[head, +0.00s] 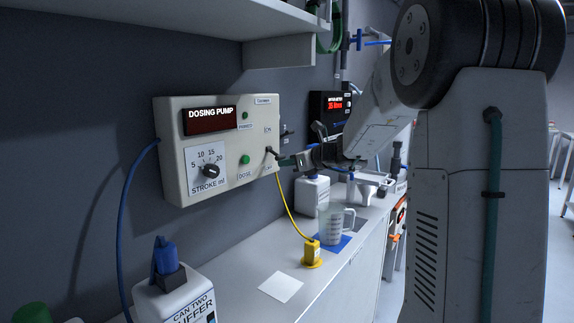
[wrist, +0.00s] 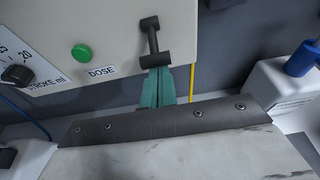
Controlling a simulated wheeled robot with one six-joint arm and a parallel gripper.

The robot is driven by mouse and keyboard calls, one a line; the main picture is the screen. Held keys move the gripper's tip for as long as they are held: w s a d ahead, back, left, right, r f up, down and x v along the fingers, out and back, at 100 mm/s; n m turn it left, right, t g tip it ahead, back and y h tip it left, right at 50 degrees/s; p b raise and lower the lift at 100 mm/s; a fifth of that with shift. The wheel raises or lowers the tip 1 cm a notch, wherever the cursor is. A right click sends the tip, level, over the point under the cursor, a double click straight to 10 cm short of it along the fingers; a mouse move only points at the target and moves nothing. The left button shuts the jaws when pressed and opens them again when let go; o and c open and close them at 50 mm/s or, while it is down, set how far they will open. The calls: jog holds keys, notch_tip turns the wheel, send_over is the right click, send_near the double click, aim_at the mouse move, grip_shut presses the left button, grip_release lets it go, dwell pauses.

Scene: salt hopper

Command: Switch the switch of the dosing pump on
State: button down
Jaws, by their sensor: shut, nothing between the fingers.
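The dosing pump (head: 174,150) is a cream wall box with a dark red window, a stroke knob (head: 210,171) and green buttons. Its switch (head: 269,150) is a black lever at the right of the front, below a small label that seems to read ON. In the wrist view the lever (wrist: 153,40) slants down, its thick end lowest. My gripper (head: 284,161) is shut and empty. Its teal fingertips (wrist: 158,72) are just below the lever's lower end; I cannot tell whether they touch. The label under the lever is mostly hidden by the gripper.
A green DOSE button (wrist: 81,53) sits left of the lever. A yellow cable (head: 286,205) runs down from the pump to a yellow fitting (head: 312,254). A beaker (head: 330,224) and white cans (head: 311,195) stand on the bench (head: 240,264). A shelf (head: 225,18) hangs above.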

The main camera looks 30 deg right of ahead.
jog(key=shift+s+r+g+h, duration=0.2)
jog(key=shift+r+g+h, duration=0.3)
jog(key=shift+r+g, duration=1.2)
jog(key=shift+r+t, duration=0.3)
jog(key=shift+r, duration=0.1)
jog(key=shift+r, duration=0.85)
jog(key=shift+d, duration=0.1)
notch_tip(320, 180, down, 4)
jog(key=s+d+r, duration=0.1)
jog(key=s, duration=0.2)
jog(key=s+d+r, duration=0.1)
jog(key=s+r, duration=0.3)
jog(key=r, duration=0.3)
jog(key=shift+s+d+r, duration=0.15)
jog(key=shift+d+r, duration=0.1)
jog(key=shift+r, duration=0.1)
